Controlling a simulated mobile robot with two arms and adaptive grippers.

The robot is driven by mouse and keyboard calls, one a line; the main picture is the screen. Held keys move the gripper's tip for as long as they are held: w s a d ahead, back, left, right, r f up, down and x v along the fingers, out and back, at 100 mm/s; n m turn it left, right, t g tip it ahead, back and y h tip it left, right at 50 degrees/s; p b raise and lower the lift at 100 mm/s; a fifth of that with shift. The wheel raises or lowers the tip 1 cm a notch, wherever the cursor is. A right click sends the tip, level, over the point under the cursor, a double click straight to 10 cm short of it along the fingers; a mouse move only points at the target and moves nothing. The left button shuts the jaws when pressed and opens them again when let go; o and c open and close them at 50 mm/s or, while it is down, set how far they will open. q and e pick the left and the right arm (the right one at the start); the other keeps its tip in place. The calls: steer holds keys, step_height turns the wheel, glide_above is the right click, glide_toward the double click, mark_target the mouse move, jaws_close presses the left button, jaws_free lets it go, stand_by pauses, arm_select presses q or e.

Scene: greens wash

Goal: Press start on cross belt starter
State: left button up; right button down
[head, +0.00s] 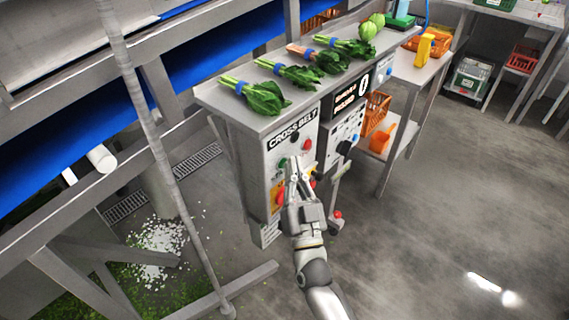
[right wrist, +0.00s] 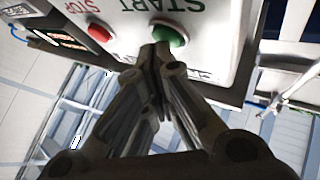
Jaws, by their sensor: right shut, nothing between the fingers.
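The cross belt starter (head: 276,180) is a grey box on the front of the bench, labelled CROSS BELT. My right gripper (head: 293,162) is in front of its panel with the fingers shut and empty. In the right wrist view the green START button (right wrist: 172,36) is right at the tips of my right gripper (right wrist: 155,50); I cannot tell whether they touch it. The red STOP button (right wrist: 99,33) is to its left in that view, apart from the fingers. In the head view a red button (head: 307,144) shows beside the fingertips. My left gripper is not in view.
Bunches of leafy greens (head: 262,97) lie on the bench top (head: 222,98) above the starter. A second control box (head: 343,128) stands to the right. A blue belt (head: 190,70) runs at left behind a slanted grey pole (head: 150,130). The floor at right is clear.

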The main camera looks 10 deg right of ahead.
steer(key=shift+w+a, duration=0.1)
steer(key=shift+w, duration=0.05)
stand_by(0.5)
steer(key=shift+s+d+p, duration=0.4)
steer(key=shift+s+d, duration=0.15)
steer(key=shift+s, duration=0.15)
steer(key=s+d+p, duration=0.1)
steer(key=s, duration=0.1)
steer(key=s+d, duration=0.2)
steer(key=shift+p, duration=0.35)
stand_by(0.5)
